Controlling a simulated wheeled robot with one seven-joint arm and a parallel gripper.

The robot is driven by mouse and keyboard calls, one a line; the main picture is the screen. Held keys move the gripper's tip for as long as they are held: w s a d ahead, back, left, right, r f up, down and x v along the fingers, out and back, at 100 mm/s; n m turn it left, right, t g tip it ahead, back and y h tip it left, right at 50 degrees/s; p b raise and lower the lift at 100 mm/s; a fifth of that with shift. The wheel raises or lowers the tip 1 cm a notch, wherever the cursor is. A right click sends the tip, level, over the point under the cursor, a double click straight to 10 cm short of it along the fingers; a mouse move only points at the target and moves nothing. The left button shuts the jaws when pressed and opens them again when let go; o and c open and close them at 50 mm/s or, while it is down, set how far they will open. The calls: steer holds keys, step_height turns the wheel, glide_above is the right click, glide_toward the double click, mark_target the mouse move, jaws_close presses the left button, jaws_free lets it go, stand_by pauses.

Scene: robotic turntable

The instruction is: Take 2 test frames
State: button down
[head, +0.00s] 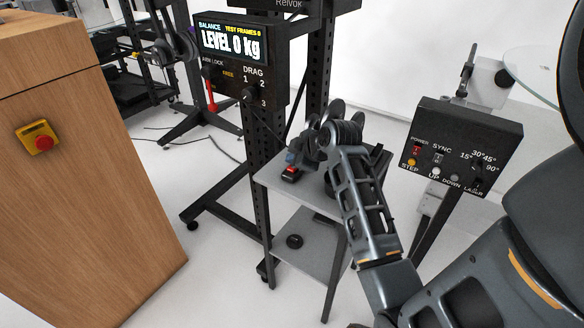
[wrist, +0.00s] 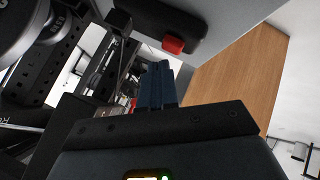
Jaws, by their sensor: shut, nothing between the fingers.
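A small black remote (head: 291,174) with a red button lies on the grey stand's top in the head view. The remote also shows at the top of the wrist view (wrist: 190,22), its red button (wrist: 173,45) facing my fingers. My gripper (head: 296,158) is over the stand, just by the remote. In the wrist view my gripper's blue fingers (wrist: 157,75) are together and empty, close to the button; I cannot tell whether they touch it. The black display box (head: 231,55) reads "TEST FRAMES 0" and "LEVEL 0 kg".
A black control box (head: 462,145) stands right. A wooden cabinet (head: 90,180) with a red stop button (head: 44,142) stands left. Black rig posts (head: 262,150) rise behind the stand.

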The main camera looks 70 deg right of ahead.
steer(key=shift+f, duration=0.3)
steer(key=shift+f+b, duration=0.3)
steer(key=shift+f, duration=0.2)
stand_by(0.6)
stand_by(0.4)
steer(key=shift+r+p, duration=0.85)
steer(key=shift+r, duration=0.05)
steer(key=shift+r, duration=0.1)
step_height(320, 180, up, 5)
steer(key=p, duration=0.4)
steer(key=shift+p, duration=0.35)
